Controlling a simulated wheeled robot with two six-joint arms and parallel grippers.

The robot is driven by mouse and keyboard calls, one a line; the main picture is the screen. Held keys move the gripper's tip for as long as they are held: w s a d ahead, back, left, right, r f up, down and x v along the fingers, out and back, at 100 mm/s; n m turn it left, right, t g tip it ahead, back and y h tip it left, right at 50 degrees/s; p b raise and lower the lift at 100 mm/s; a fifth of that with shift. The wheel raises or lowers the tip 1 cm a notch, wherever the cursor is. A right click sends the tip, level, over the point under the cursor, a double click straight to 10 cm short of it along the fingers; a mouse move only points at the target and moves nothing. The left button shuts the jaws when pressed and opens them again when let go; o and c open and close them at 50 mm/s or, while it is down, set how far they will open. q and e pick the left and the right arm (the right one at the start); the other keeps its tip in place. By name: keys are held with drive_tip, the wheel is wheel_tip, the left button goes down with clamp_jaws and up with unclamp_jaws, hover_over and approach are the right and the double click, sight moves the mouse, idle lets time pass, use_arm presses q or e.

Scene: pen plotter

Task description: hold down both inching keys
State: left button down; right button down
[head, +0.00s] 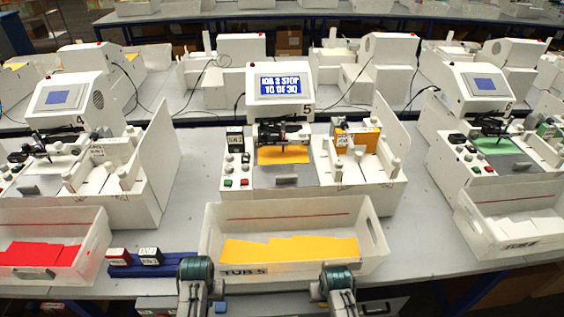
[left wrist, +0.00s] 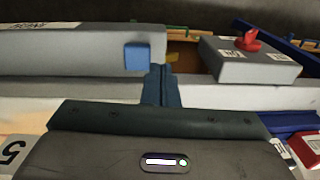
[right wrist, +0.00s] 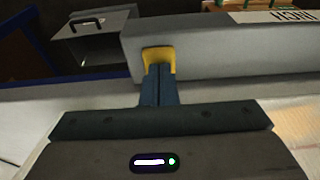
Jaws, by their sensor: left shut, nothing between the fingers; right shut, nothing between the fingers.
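The blue inching key (left wrist: 137,57) sits on the front face of a grey bar (left wrist: 60,50) in the left wrist view. It also shows low in the head view (head: 220,306). My left gripper (left wrist: 157,68) is shut and empty, with its fingertips just right of the blue key's lower corner; I cannot tell if they touch. The yellow inching key (right wrist: 158,54) is on the bar in the right wrist view. My right gripper (right wrist: 158,68) is shut and empty, its tips in front of the yellow key, covering its lower middle; contact is unclear.
Plotter 5 stands at the middle, its screen (head: 280,85) reading "JOB 2 STOP", "TO OF 30". Tub 5 (head: 225,220) with yellow sheets stands in front. A grey box with a red knob (left wrist: 250,40) is right of the blue key. A grey handled box (right wrist: 95,42) is left of the yellow key.

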sight(221, 306)
use_arm(q)
wheel_tip(221, 306, up, 4)
drive_tip(key=d+r, duration=0.1)
drive_tip(key=d, duration=0.2)
drive_tip(key=shift+h, duration=0.4)
drive_tip(key=shift+w+a+f, duration=0.1)
drive_tip(key=shift+w+f, duration=0.1)
drive_tip(key=shift+f, duration=1.5)
drive_tip(key=shift+w+a+f, duration=0.1)
drive_tip(key=shift+w+f, duration=0.1)
drive_tip(key=shift+f, duration=1.5)
drive_tip(key=shift+f, duration=0.15)
drive_tip(key=shift+f, duration=0.9)
idle(0.5)
drive_tip(key=shift+r, duration=3.55)
